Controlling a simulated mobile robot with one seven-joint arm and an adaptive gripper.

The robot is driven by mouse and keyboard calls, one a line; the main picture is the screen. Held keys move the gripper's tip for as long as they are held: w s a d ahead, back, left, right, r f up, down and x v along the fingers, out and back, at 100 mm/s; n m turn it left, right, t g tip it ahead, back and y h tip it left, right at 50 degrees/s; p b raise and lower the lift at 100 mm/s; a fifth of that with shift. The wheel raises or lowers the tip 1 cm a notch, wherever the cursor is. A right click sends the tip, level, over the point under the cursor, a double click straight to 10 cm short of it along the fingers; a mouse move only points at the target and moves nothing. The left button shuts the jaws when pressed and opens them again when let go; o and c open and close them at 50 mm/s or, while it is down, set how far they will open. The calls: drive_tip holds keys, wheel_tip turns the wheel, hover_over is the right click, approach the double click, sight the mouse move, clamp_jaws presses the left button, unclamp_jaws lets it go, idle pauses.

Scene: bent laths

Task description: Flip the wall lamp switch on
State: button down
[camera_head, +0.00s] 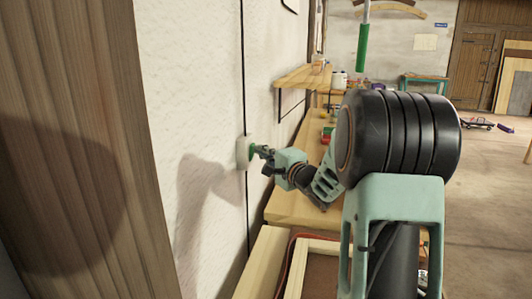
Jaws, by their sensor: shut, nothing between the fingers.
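My arm reaches in from the right toward the wall.
A wooden workbench (290,208) runs along the wall below my gripper. A wooden shelf (301,76) is fixed to the wall beyond it. A wooden post (70,150) fills the left. A green-handled thing (362,48) hangs at the top. Open floor (485,200) lies to the right.

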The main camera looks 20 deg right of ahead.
drive_tip(key=shift+r, duration=0.1)
drive_tip(key=p, duration=0.2)
drive_tip(key=r+p, duration=0.1)
drive_tip(key=shift+w+a+n+g+p, duration=0.2)
drive_tip(key=shift+a+n+g+p, duration=0.15)
drive_tip(key=shift+n+g, duration=0.05)
drive_tip(key=shift+f+b, duration=0.45)
drive_tip(key=shift+b, duration=0.05)
drive_tip(key=shift+s+d+r, duration=0.1)
drive_tip(key=shift+d, duration=0.05)
